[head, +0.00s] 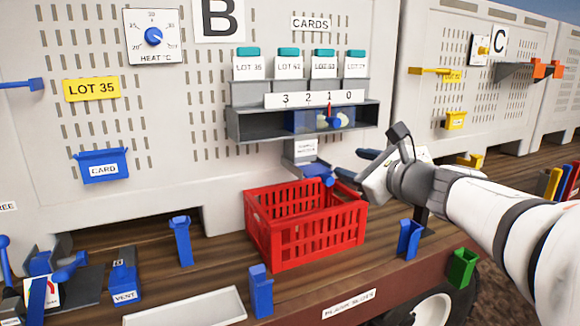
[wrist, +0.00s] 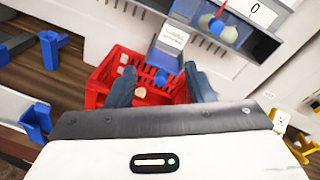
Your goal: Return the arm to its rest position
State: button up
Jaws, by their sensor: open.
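My gripper (head: 354,165) is at the end of my white arm, which reaches in from the right in the head view. Its two dark blue fingers are apart and empty, just right of the grey chute (head: 305,158) and above the right rear of the red crate (head: 305,250). In the wrist view the open fingers (wrist: 160,82) frame the red crate (wrist: 97,90), where a few pale pieces (wrist: 140,92) show inside. A blue part (wrist: 161,77) shows at the chute's lower end.
A grey shelf with a 3-2-1-0 scale (head: 314,99) stands above the chute, with a blue knob (head: 335,121). Blue posts (head: 410,238) and (head: 261,290) stand near the crate. A green holder (head: 462,267) is at the bench edge. A white tray (head: 190,308) lies front left.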

jog(key=s+a+f+n+g, duration=0.4)
jog(key=s+f+n+g, duration=0.1)
jog(key=s+f+n, duration=0.3)
jog(key=s+d+f+n+g+h, duration=0.3)
jog(key=s+f+n+h, duration=0.1)
jog(key=s+f+n, duration=0.3)
jog(key=s+d+f+n+g+h, duration=0.3)
jog(key=s+f+n, duration=0.5)
jog(key=f, duration=0.3)
jog(key=shift+s+d+n+g+h, duration=0.2)
jog(key=shift+n+g+h, duration=0.25)
jog(key=shift+n, duration=0.35)
jog(key=shift+a, duration=0.1)
